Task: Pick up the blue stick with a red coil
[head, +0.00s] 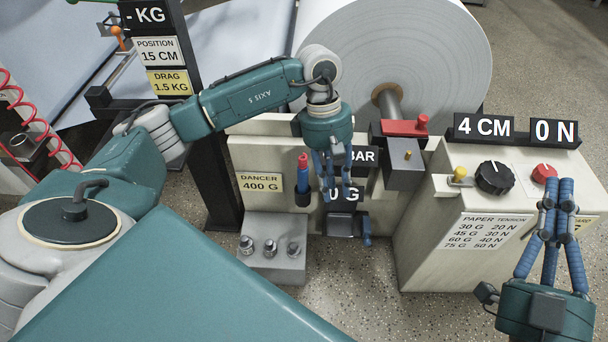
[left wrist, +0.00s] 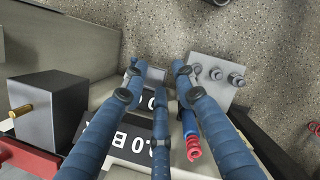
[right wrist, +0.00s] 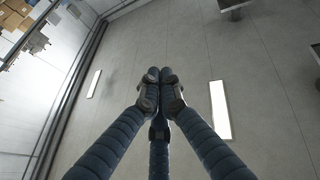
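The blue stick with a red coil (head: 303,182) stands upright in a dark holder on the front of the beige machine panel, right of the "DANCER 400 G" label. It also shows in the left wrist view (left wrist: 192,137), partly behind a finger. My left gripper (head: 337,190) hangs fingers down in front of the panel, just right of the stick and apart from it. Its fingers (left wrist: 157,75) are spread and empty. My right gripper (head: 558,182) is far right, in front of the control box, pointing up. Its fingertips (right wrist: 160,75) are together with nothing between them.
A grey block with several metal knobs (head: 269,249) sits below the stick. A black-and-red clamp block (head: 404,165) and a large paper roll (head: 420,50) are behind and right of my left gripper. The control box (head: 478,200) stands at right. Speckled floor lies in front.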

